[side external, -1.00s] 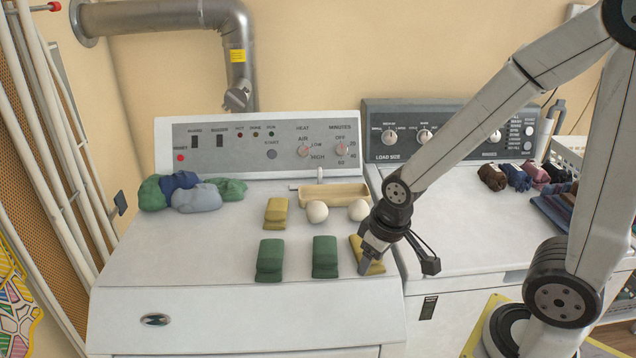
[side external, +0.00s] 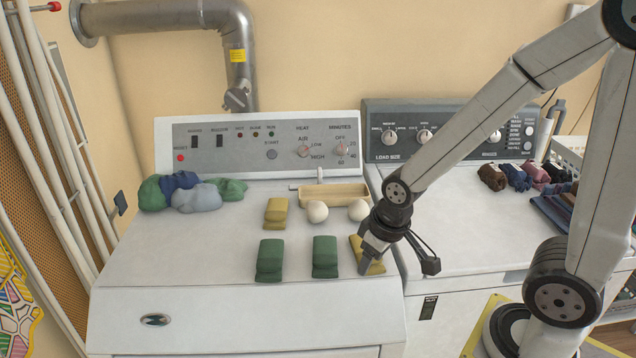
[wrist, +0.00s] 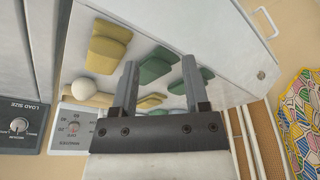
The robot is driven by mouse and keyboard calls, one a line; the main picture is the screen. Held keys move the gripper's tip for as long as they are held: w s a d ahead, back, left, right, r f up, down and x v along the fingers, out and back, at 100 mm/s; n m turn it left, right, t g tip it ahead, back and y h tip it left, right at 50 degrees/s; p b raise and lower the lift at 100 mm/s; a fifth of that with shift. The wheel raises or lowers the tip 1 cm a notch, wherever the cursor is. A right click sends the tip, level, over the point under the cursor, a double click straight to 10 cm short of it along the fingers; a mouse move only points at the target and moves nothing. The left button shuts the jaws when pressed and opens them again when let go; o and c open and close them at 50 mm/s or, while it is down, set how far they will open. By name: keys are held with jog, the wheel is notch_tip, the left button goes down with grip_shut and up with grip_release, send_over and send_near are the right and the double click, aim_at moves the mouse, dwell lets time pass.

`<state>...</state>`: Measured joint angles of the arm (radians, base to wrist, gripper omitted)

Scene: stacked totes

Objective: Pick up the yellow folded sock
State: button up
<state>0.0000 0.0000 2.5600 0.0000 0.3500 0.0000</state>
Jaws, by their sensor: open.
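A yellow folded sock (side external: 376,267) lies at the front right of the white dryer top, partly hidden by my gripper in the side view. My gripper (side external: 366,258) is over it there, pointing down. In the wrist view this sock (wrist: 108,42) is left of the left finger, and my gripper (wrist: 160,76) is open with nothing held. I cannot tell whether a finger touches the sock. A second yellow folded sock (side external: 276,211) lies further back, left of the white balls. It shows partly between the fingers in the wrist view (wrist: 151,101).
Two green folded socks, one (side external: 270,260) further left and one (side external: 325,257) nearer, lie left of my gripper. White balls (side external: 317,211) sit before a tan tray (side external: 335,190). A crumpled cloth pile (side external: 195,197) is at the back left. The dryer's left front is clear.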

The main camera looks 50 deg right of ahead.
jog(key=o, duration=0.6)
jog(key=shift+c, duration=0.2)
